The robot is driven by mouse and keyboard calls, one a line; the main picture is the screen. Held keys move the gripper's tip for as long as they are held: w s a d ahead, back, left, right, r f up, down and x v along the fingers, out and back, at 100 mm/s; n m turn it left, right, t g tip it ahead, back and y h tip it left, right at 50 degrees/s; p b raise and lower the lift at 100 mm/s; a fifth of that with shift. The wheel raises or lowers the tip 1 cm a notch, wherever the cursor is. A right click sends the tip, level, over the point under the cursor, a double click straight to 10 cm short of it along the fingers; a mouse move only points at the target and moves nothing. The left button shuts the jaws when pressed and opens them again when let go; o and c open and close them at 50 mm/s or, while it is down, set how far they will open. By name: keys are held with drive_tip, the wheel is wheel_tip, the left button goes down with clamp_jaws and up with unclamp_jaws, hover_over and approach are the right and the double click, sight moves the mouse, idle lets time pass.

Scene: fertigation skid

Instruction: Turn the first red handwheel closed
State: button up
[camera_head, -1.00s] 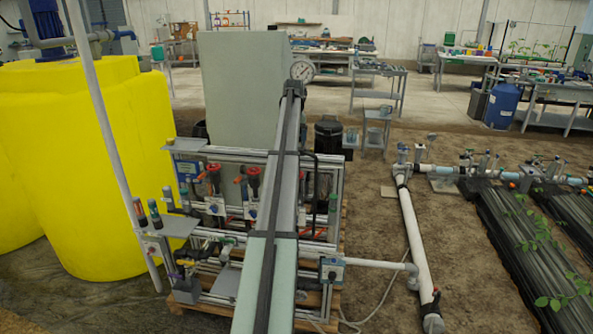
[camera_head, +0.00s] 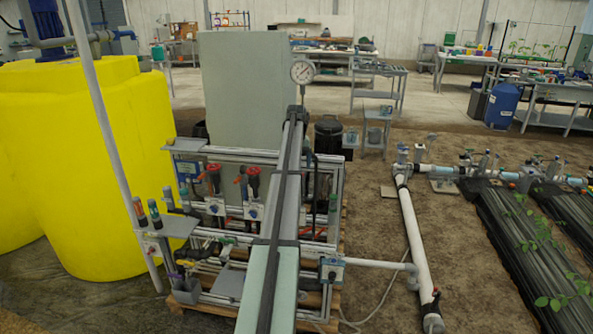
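Two red-topped valves show on the skid's frame, left of my arm in the head view. The left one has a red top (camera_head: 214,173) over a white and blue body. The other red top (camera_head: 253,175) is close to the left edge of my arm. I cannot tell which is the first handwheel, or how far either one is turned. My arm runs up the middle of the picture and covers part of the skid behind it. I do not see my gripper; it may be hidden behind the arm.
The skid's metal frame (camera_head: 235,152) surrounds the valves. A yellow tank (camera_head: 60,130) stands at left, with a slanted pole before it. A grey-green cabinet (camera_head: 240,90) and a pressure gauge (camera_head: 302,71) stand behind. White pipe (camera_head: 412,235) lies on soil at right.

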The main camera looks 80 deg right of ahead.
drive_tip(key=shift+f, duration=1.4)
drive_tip(key=shift+c, duration=0.3)
drive_tip(key=c, duration=1)
drive_tip(key=shift+m, duration=3)
